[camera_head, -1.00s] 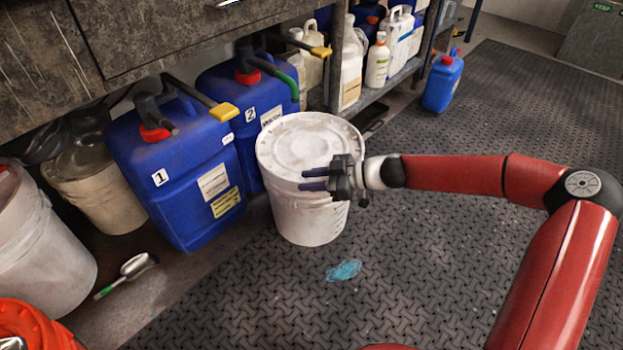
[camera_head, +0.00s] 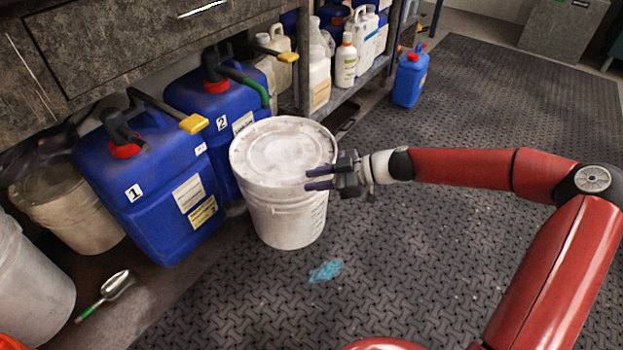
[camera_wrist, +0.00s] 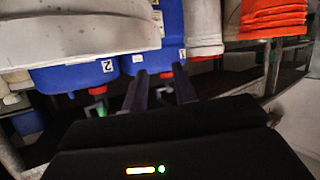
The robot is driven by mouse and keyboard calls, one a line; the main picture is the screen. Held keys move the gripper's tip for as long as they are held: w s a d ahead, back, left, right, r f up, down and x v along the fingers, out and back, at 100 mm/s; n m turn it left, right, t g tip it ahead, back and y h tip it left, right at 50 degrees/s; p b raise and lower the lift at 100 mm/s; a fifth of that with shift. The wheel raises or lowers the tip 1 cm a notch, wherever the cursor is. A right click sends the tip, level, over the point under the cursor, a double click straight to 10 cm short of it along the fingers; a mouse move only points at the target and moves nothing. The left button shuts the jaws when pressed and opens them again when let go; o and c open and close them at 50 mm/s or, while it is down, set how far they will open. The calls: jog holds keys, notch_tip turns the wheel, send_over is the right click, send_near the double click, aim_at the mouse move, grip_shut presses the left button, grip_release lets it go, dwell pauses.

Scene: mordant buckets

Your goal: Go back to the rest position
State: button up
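My gripper (camera_head: 312,179) is at the end of my red arm, at the right side of the white lidded bucket (camera_head: 288,215) in the head view. Its two dark fingers overlap the bucket's right edge in the picture; I cannot tell whether they touch it. In the wrist view the gripper's fingers (camera_wrist: 160,72) stand apart with nothing between them. A large pale shape, likely the bucket (camera_wrist: 75,28), fills the top left of that view.
Blue canisters 1 (camera_head: 150,205) and 2 (camera_head: 185,97) stand left of the bucket, by the dark cabinet (camera_head: 130,35). A metal scoop (camera_head: 118,284) lies at lower left. A blue spill (camera_head: 326,271) marks the mat (camera_head: 450,240). The mat's right side is mostly clear.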

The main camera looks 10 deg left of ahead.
dwell(0.3)
jog(key=s+d+f+m+h, duration=0.2)
jog(key=s+d+m+h, duration=0.1)
jog(key=s+d+h, duration=0.25)
jog(key=s+d+r+m+t+h, duration=0.8)
jog(key=s+d+r+m, duration=0.95)
jog(key=d, duration=0.45)
notch_tip(320, 180, up, 13)
jog(key=p, duration=1.2)
jog(key=shift+s+p, duration=0.3)
jog(key=shift+p, duration=0.05)
